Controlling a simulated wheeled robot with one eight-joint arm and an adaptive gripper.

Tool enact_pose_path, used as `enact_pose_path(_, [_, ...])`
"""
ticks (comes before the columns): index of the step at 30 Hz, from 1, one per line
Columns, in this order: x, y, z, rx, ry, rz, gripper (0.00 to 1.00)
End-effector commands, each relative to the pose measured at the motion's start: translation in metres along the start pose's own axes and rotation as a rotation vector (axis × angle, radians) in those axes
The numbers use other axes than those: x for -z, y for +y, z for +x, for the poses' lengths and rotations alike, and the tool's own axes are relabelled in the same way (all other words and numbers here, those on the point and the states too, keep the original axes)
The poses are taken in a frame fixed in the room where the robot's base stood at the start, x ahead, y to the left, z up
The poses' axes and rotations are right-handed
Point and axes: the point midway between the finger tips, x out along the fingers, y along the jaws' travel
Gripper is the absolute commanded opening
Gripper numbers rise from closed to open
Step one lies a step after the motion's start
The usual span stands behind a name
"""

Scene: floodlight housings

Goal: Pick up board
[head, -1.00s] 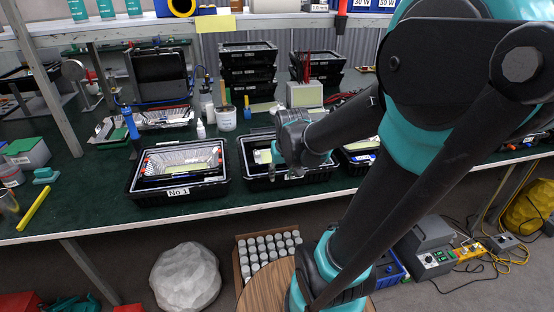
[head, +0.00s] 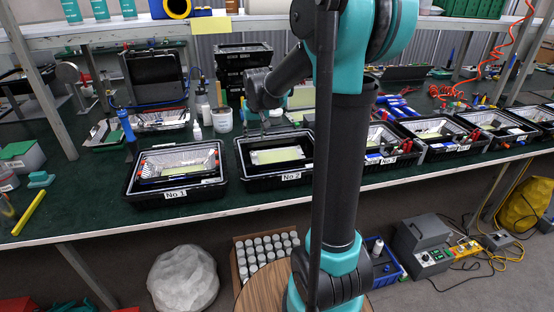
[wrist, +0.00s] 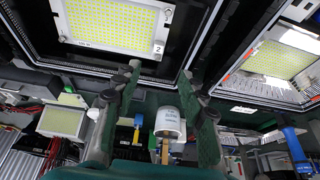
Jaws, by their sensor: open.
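A pale yellow-green LED board (head: 277,155) lies in the black housing marked No 2 (head: 240,168). The wrist view shows this board (wrist: 115,22) at the top, with a "2" on its white corner. Another LED board (head: 187,168) lies in the housing marked No 1 (head: 136,190); that board also shows in the wrist view (wrist: 278,60). My gripper (wrist: 160,72) is open, with nothing between its fingertips. In the head view my gripper (head: 265,124) is at the back edge of housing No 2, apart from the board, and its fingertips are hard to make out.
A white pot (wrist: 168,122) with a brush stands behind the housings, also in the head view (head: 222,119). A yellow panel on a stand (wrist: 62,122) is behind No 2. More housings (head: 430,128) line the bench to the right. Stacked black housings (head: 243,62) stand behind.

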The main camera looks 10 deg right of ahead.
Motion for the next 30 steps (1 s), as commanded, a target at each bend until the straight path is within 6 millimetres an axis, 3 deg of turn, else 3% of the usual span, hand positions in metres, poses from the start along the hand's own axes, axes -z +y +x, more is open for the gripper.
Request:
enact_pose_path(9, [0.0,0.0,0.058,0.0,0.0,0.001,0.41])
enact_pose_path(20, [-0.001,0.001,0.085,0.0,0.0,0.001,0.41])
enact_pose_path(30, [-0.003,0.003,0.125,0.0,0.0,0.001,0.41])
